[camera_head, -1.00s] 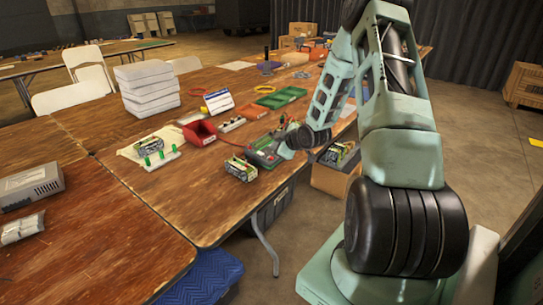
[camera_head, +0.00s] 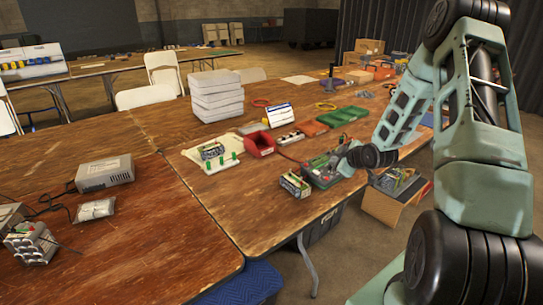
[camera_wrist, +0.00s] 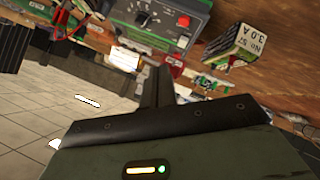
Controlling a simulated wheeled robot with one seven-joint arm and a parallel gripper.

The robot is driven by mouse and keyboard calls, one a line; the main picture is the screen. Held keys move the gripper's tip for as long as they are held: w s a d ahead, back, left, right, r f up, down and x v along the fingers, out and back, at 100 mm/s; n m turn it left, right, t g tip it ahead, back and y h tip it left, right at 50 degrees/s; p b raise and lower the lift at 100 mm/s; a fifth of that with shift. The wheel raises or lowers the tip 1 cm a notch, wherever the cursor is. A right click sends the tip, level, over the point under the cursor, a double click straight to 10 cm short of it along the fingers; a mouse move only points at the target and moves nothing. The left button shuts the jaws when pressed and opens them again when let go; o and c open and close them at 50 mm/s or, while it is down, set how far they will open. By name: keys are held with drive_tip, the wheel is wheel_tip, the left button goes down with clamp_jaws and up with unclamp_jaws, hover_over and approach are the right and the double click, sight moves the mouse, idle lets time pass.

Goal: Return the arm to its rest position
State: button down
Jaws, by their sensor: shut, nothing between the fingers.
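My arm (camera_head: 485,150) reaches out from the right of the head view, bent at the elbow, with its wrist low over the table's right edge. My gripper shows in the wrist view (camera_wrist: 158,85), with its dark fingers shut together and nothing between them. In the head view the gripper end is beside a green and grey charger device (camera_head: 322,172) on the table; whether they touch cannot be told. The device also shows in the wrist view (camera_wrist: 160,22), beyond the fingertips. A small battery-like pack (camera_head: 295,184) stands on the table left of the device.
The wooden table (camera_head: 140,230) holds a red bin (camera_head: 260,144), a green tray (camera_head: 342,116), a white stack (camera_head: 217,95) and a grey power box (camera_head: 104,172). An open cardboard box (camera_head: 385,208) stands below the wrist, off the table's right edge.

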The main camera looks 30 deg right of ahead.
drive_tip(key=s+a+r+n+g+y, duration=0.1)
drive_tip(key=a+r+g+y, duration=0.2)
drive_tip(key=a, duration=1.3)
drive_tip(key=a+r+g, duration=0.2)
drive_tip(key=a+r, duration=0.3)
drive_tip(key=a, duration=1)
drive_tip(key=s+a+r+g, duration=0.3)
drive_tip(key=s+a, duration=0.6)
drive_tip(key=s, duration=0.5)
drive_tip(key=s+a+r+g, duration=0.3)
drive_tip(key=s+a, duration=0.5)
drive_tip(key=s, duration=0.6)
drive_tip(key=shift+a+r+n+p, duration=0.25)
drive_tip(key=shift+a+n+p, duration=0.1)
drive_tip(key=shift+n+p, duration=0.05)
